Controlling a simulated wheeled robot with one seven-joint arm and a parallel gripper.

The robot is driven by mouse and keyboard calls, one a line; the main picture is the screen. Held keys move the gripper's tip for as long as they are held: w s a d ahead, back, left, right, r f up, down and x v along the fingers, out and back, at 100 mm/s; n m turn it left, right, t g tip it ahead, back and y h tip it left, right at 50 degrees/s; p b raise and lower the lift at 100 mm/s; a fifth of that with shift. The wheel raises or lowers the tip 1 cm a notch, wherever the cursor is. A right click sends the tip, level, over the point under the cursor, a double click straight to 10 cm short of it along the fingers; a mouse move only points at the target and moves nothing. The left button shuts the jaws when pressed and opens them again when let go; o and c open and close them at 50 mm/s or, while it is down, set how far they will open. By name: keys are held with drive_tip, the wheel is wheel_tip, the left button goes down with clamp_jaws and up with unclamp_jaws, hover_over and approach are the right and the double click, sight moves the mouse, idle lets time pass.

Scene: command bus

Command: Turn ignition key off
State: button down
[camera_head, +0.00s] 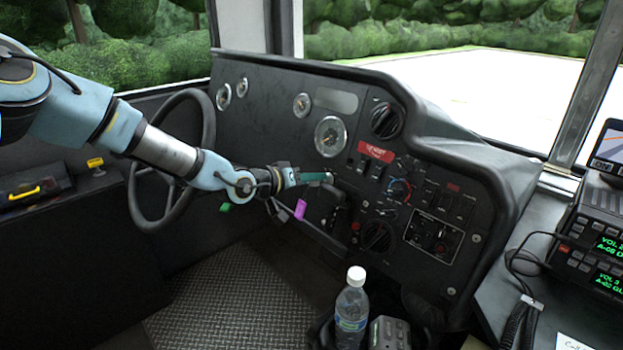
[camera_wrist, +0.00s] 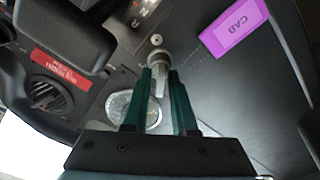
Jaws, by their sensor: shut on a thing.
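The ignition key (camera_wrist: 161,84) is a small silver-grey piece in the dash, with a round metal collar (camera_wrist: 158,56) at its base. My gripper (camera_wrist: 162,72) has two teal fingers closed on either side of the key. In the head view my gripper (camera_head: 331,177) reaches from the left to the dash, below the large gauge, and its fingers hide the key there. A purple tag (camera_wrist: 235,28) marked CAB lies beside the key, with a thin chain running towards it. It also hangs below my gripper in the head view (camera_head: 300,209).
The steering wheel (camera_head: 137,198) stands left of my gripper, under the arm. A dash panel (camera_head: 440,234) with switches and knobs lies to the right. A water bottle (camera_head: 351,312) stands at the front, and radios (camera_head: 597,232) sit far right. The floor (camera_head: 235,305) is open.

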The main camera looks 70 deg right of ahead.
drive_tip(key=shift+f, duration=0.1)
drive_tip(key=c, duration=1)
unclamp_jaws()
drive_tip(key=b+v, duration=0.1)
drive_tip(key=v, duration=1)
